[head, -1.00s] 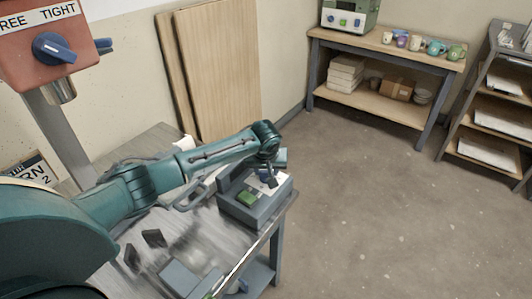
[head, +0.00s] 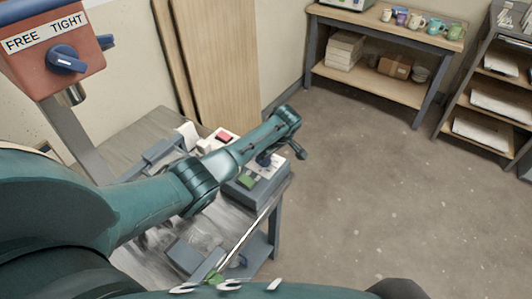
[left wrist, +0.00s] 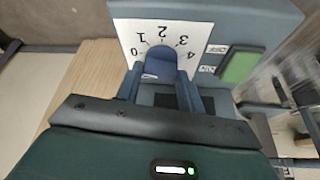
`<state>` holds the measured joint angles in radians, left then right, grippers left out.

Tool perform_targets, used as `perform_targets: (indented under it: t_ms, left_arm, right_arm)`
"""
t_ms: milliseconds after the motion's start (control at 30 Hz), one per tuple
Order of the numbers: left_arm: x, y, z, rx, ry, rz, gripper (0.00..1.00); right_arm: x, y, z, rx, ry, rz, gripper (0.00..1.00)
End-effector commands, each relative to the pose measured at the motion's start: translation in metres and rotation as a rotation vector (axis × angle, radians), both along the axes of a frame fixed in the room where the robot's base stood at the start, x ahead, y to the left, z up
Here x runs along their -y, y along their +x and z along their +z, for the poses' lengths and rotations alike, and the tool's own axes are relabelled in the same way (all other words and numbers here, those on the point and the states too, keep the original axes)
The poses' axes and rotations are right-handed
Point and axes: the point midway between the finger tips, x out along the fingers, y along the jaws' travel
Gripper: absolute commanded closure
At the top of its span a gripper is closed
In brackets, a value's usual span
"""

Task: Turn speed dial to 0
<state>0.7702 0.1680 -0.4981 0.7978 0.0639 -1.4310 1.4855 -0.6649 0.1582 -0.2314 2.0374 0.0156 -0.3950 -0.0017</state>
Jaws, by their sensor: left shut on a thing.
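The speed dial (left wrist: 160,65) is a blue knob on a grey control box, below a white plate (left wrist: 120,30) printed with numbers from 0 to 4. My left gripper (left wrist: 158,84) is shut on the dial, with one finger on each side of it. The fingers cover part of the knob, and I cannot tell which number it points to. In the head view the control box (head: 268,187) stands at the table's right end, partly under my left arm. The blue dial (head: 264,159) shows there below the arm. My right gripper is not in view.
A green button (left wrist: 240,66) is beside the dial; it also shows in the head view (head: 246,181). A red button (head: 224,137) lies behind the arm. A red box with a FREE/TIGHT knob (head: 66,58) stands at upper left. The floor (head: 370,190) to the right is clear.

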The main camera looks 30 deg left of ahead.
Motion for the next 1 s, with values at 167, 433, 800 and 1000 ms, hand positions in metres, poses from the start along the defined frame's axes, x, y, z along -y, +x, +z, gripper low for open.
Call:
perform_targets:
  t_ms: [167, 433, 800, 1000]
  left_arm:
    - [-0.0018, 0.0000, -0.0001, -0.002, 0.004, 0.046, 0.85]
    - [-0.0023, 0.0001, 0.0004, 0.000, 0.005, 0.061, 0.85]
    - [-0.0023, 0.0004, 0.0006, 0.000, 0.004, 0.060, 0.51]
    - [-0.0013, 0.0006, 0.0006, 0.001, 0.002, 0.058, 0.40]
  right_arm:
    - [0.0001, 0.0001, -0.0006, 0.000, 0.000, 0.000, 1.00]
    - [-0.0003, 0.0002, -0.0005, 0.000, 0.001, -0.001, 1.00]
    - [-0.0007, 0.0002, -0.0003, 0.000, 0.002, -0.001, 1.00]
    - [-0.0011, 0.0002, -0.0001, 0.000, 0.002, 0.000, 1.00]
